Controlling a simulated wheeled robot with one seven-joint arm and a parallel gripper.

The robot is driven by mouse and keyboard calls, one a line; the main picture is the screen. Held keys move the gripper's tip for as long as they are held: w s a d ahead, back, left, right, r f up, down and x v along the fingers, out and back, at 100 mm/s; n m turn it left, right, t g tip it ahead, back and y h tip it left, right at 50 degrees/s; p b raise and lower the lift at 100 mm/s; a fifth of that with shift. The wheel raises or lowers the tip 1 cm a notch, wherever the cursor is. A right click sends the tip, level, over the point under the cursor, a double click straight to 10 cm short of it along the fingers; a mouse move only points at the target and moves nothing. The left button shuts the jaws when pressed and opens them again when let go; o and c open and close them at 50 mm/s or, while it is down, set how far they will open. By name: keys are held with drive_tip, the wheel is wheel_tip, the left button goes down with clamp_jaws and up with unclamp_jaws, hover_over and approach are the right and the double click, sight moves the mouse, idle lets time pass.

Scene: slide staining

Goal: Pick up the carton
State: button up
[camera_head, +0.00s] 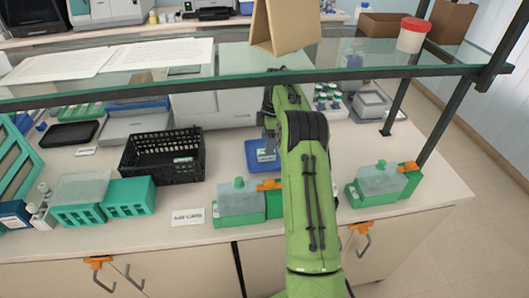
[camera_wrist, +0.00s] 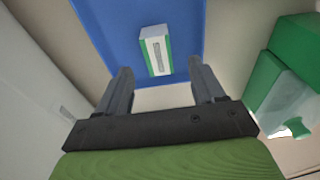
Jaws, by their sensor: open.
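A small white carton with green sides (camera_wrist: 156,50) lies in a blue tray (camera_wrist: 105,25) in the wrist view. My gripper (camera_wrist: 160,67) is open and empty, with its two fingers pointing toward the carton, one to each side of it in the picture. The fingers do not visibly touch the carton, and I cannot tell the remaining gap. In the head view the blue tray (camera_head: 252,147) sits on the bench just left of my green arm, which hides its right part. A small pale patch in it looks like the carton (camera_head: 267,156).
A black basket (camera_head: 161,160) stands left of the tray. Green holders with clear boxes stand at the bench front (camera_head: 238,204) and right (camera_head: 376,184); one green block (camera_wrist: 268,82) shows in the wrist view. A glass shelf (camera_head: 220,82) spans above the bench.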

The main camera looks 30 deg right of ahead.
drive_tip(key=f, duration=0.3)
drive_tip(key=f+b, duration=0.1)
drive_tip(key=f, duration=0.1)
drive_tip(key=shift+w+a+f, duration=0.2)
drive_tip(key=shift+w+f, duration=0.05)
drive_tip(key=shift+f, duration=0.05)
drive_tip(key=c, duration=1)
drive_tip(key=shift+r+p, duration=0.55)
drive_tip(key=shift+r, duration=1.25)
drive_tip(key=shift+c, duration=0.2)
drive_tip(key=a, duration=0.6)
drive_tip(key=w+a, duration=0.1)
drive_tip(key=a, duration=0.5)
drive_tip(key=w+a, duration=0.1)
drive_tip(key=a, duration=0.5)
drive_tip(key=shift+w, duration=0.15)
